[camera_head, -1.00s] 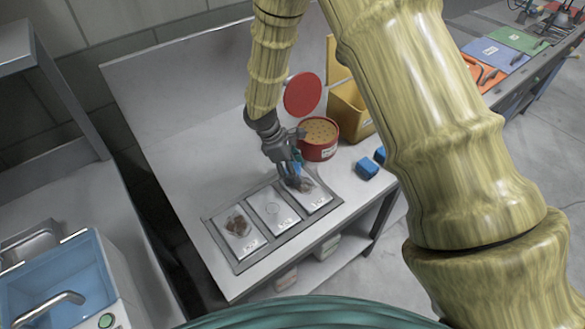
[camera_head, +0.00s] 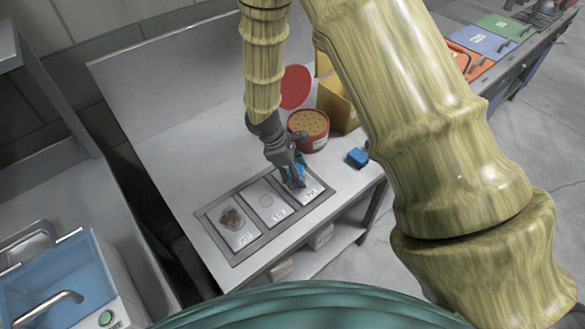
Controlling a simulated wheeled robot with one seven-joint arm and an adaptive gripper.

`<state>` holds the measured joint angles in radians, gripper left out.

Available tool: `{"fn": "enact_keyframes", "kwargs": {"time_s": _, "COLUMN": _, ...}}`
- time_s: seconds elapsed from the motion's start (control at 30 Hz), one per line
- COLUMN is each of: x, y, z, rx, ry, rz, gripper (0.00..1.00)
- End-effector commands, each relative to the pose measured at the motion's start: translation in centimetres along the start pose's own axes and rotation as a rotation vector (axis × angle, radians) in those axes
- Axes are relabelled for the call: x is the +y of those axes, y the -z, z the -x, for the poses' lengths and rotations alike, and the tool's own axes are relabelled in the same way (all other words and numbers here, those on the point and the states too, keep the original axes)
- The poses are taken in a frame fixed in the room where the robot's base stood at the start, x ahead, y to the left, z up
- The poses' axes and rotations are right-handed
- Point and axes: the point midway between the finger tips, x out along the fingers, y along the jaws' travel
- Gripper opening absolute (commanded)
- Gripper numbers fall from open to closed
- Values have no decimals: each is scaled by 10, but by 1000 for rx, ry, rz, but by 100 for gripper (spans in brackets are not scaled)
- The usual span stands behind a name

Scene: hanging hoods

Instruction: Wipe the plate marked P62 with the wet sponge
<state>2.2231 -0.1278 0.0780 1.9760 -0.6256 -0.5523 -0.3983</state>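Three pale metal plates lie in a row in a grey frame on the bench. The left plate (camera_head: 241,239) bears a brown-red stain (camera_head: 231,218). The middle plate (camera_head: 266,201) shows only a faint ring. The right plate (camera_head: 312,187) is partly covered by my gripper (camera_head: 293,181). Each plate has a small mark near its front edge, too small to read surely, so I cannot tell which is P62. My gripper points down at the right plate, apparently shut on a blue sponge (camera_head: 301,170), mostly hidden by the fingers. Contact with the plate is not clear.
A red round tub (camera_head: 308,140) with a tan, dotted top stands behind the plates, its red lid (camera_head: 295,87) upright behind it. A yellow box (camera_head: 338,105) and a blue block (camera_head: 357,158) are to the right.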

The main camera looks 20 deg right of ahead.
Motion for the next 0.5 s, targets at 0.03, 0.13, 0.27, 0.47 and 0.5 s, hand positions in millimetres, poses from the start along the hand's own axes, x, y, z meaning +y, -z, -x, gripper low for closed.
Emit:
{"fn": "enact_keyframes", "kwargs": {"time_s": 0.03, "x": -5, "y": -3, "z": -4, "rx": -6, "ry": 6, "rz": 2, "gripper": 35}}
{"fn": "enact_keyframes", "kwargs": {"time_s": 0.13, "x": -8, "y": -6, "z": -6, "rx": -7, "ry": 7, "rz": 3, "gripper": 35}}
{"fn": "enact_keyframes", "kwargs": {"time_s": 0.27, "x": -11, "y": -7, "z": -7, "rx": -7, "ry": 8, "rz": 3, "gripper": 35}}
{"fn": "enact_keyframes", "kwargs": {"time_s": 0.47, "x": -19, "y": -15, "z": -10, "rx": -9, "ry": 10, "rz": 5, "gripper": 35}}
{"fn": "enact_keyframes", "kwargs": {"time_s": 0.5, "x": -22, "y": -17, "z": -11, "rx": -9, "ry": 10, "rz": 5, "gripper": 35}}
